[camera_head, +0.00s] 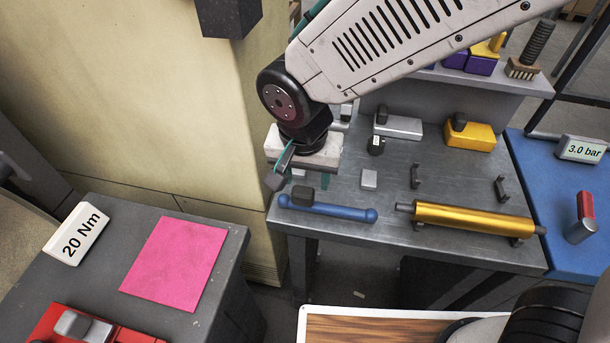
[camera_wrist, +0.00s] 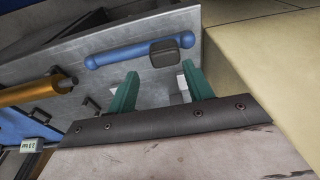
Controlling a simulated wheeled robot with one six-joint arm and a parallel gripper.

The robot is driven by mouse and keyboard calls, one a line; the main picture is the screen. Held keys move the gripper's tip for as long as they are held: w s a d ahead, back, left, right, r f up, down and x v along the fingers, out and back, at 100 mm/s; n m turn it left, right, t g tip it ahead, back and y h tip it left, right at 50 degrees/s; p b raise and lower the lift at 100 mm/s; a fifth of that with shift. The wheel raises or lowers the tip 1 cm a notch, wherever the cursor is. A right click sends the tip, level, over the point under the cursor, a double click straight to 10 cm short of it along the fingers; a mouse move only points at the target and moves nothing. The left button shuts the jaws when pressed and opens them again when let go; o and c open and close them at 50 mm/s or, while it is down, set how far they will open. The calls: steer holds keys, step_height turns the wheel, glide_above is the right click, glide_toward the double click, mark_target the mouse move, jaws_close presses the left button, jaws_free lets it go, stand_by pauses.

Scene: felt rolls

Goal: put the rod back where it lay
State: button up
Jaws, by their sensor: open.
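A blue rod (camera_head: 335,208) with round ends lies near the front left edge of the grey bench (camera_head: 390,185). A dark block (camera_head: 303,196) sits at its left part. In the wrist view the rod (camera_wrist: 115,54) lies beyond my fingertips, with the dark block (camera_wrist: 165,54) roughly ahead of the gap. My gripper (camera_head: 285,162) has teal fingers, points down over the bench's left end, and is open and empty. Both fingers show apart in the wrist view (camera_wrist: 160,75). A gold roller (camera_head: 470,219) with dark ends rests on brackets along the bench's front.
Two empty dark brackets (camera_head: 416,177) (camera_head: 501,188) stand behind the roller. A silver block (camera_head: 398,126), a yellow block (camera_head: 470,135) and a small grey cube (camera_head: 369,179) are on the bench. A pink sheet (camera_head: 175,262) lies on the left table.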

steer(key=shift+d+r, duration=0.1)
steer(key=shift+r, duration=0.35)
steer(key=o, duration=0.6)
steer(key=r, duration=0.2)
steer(key=s+r, duration=0.1)
steer(key=r, duration=0.4)
steer(key=shift+s+r, duration=0.15)
steer(key=shift+r, duration=0.2)
